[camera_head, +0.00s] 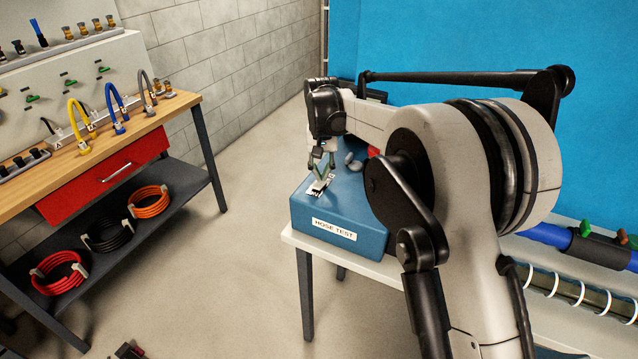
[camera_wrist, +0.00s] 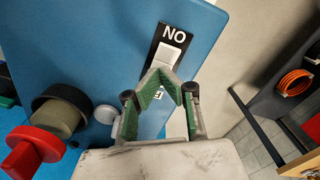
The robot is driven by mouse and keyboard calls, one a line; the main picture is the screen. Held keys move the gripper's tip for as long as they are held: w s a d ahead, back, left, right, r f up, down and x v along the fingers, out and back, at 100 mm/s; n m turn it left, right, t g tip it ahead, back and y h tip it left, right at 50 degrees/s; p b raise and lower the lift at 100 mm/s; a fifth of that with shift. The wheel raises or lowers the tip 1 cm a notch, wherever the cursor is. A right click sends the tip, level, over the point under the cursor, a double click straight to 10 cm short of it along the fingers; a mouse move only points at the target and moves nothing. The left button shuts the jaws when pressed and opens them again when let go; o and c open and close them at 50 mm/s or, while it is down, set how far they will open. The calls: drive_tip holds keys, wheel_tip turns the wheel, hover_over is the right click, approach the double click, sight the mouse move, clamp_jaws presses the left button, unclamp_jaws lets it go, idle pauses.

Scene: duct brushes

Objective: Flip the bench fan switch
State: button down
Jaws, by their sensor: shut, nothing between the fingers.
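The switch (camera_wrist: 173,61) is a pale rocker on a black plate on top of a blue box (camera_head: 337,208) with a "HOSE TEST" label. In the wrist view the plate has upside-down "ON" lettering at its upper end and part of another label between my fingers. My gripper (camera_wrist: 163,76), with green-padded fingers, is shut and empty. Its tips lie over the lower part of the rocker in the picture; whether they touch it I cannot tell. In the head view my gripper (camera_head: 321,166) points down just above the switch plate (camera_head: 319,186).
A red knob (camera_wrist: 38,145) with dark and olive rings and a grey round button (camera_wrist: 105,114) stand beside the switch. The box sits on a white bench (camera_head: 375,262). A wooden workbench (camera_head: 165,112) with hoses stands left, with open floor between.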

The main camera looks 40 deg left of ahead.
drive_tip(key=shift+r+p, duration=1)
drive_tip(key=shift+r, duration=2.1)
